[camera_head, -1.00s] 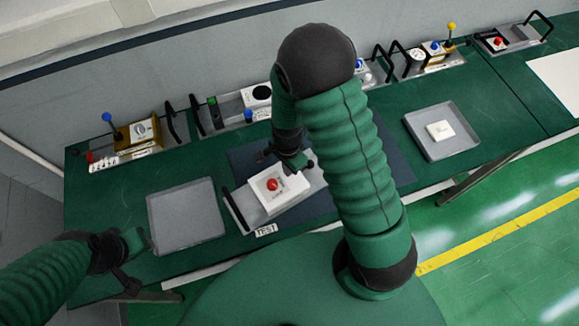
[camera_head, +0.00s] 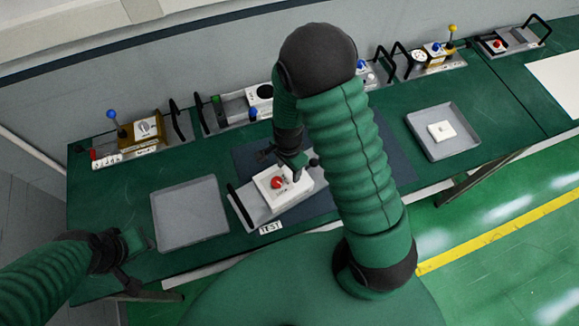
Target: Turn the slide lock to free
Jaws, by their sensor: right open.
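A white box with a red knob (camera_head: 277,182), which I take to be the slide lock, sits on a grey module plate (camera_head: 262,207) above the TEST label (camera_head: 270,228). My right gripper (camera_head: 290,168) is open, with its fingers at the back edge of the white box, close to the knob. I cannot tell whether it touches the box. My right arm hides part of the module's right side. My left gripper (camera_head: 138,262) is low at the left, by the front edge of the table, far from the lock; its fingers are too small and dark to judge.
An empty grey tray (camera_head: 190,215) lies left of the module. Another grey tray (camera_head: 462,150) at the right holds a white block (camera_head: 441,131). Several modules with handles and levers line the back of the green table (camera_head: 110,200), including a gold one (camera_head: 145,133).

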